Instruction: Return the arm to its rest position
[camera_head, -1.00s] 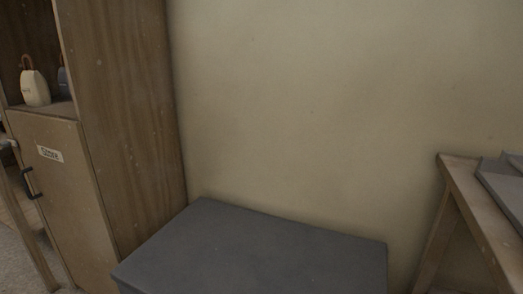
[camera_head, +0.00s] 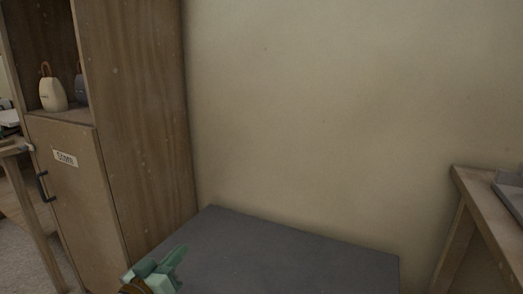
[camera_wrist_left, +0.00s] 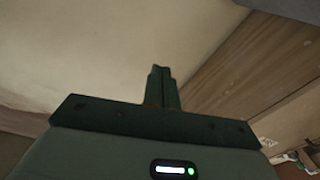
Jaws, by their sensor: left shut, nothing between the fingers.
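My left gripper (camera_head: 172,262) shows as a green shape at the bottom of the head view, in front of the grey box's left part. In the left wrist view its fingers (camera_wrist_left: 161,85) are together with nothing between them. The wall and the wooden cabinet lie beyond them in that view. My right gripper is in neither view.
A grey flat-topped box (camera_head: 290,262) stands against the plain wall (camera_head: 340,100). A tall wooden cabinet (camera_head: 140,110) with a labelled door stands left, with cream (camera_head: 53,94) and dark (camera_head: 80,88) looped items on its shelf. A wooden table (camera_head: 480,195) is at right.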

